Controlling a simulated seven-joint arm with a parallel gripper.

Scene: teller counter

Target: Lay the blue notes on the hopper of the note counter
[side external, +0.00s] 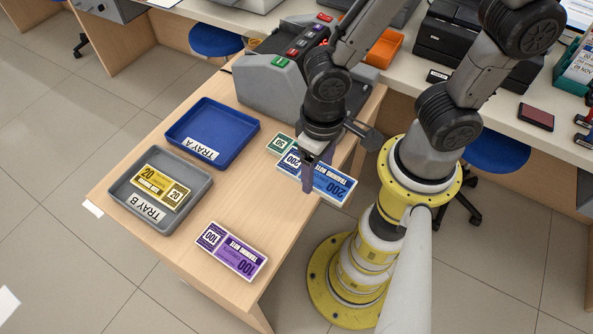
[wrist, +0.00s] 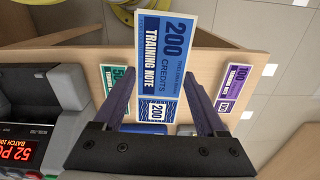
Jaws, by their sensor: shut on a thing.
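The blue notes (side external: 324,178), a bundle marked 200, are held between the two fingers of my gripper (side external: 316,178). In the wrist view the blue notes (wrist: 162,55) lie lengthwise between the fingers of my gripper (wrist: 161,82), with one end sticking out well past them. The bundle appears raised above the table, though the exact height is hard to tell. The note counter (side external: 262,88) is a grey machine at the back of the table, left of my gripper. Part of it is hidden behind my arm. Its red display (wrist: 18,150) shows at the left in the wrist view.
Green notes (side external: 279,143) lie partly hidden behind the blue bundle. Empty blue tray A (side external: 178,125) and grey tray B (side external: 122,190), with yellow notes (side external: 160,188), stand at left. Purple notes (side external: 231,250) lie near the front edge. The table (side external: 215,195) is bare between.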

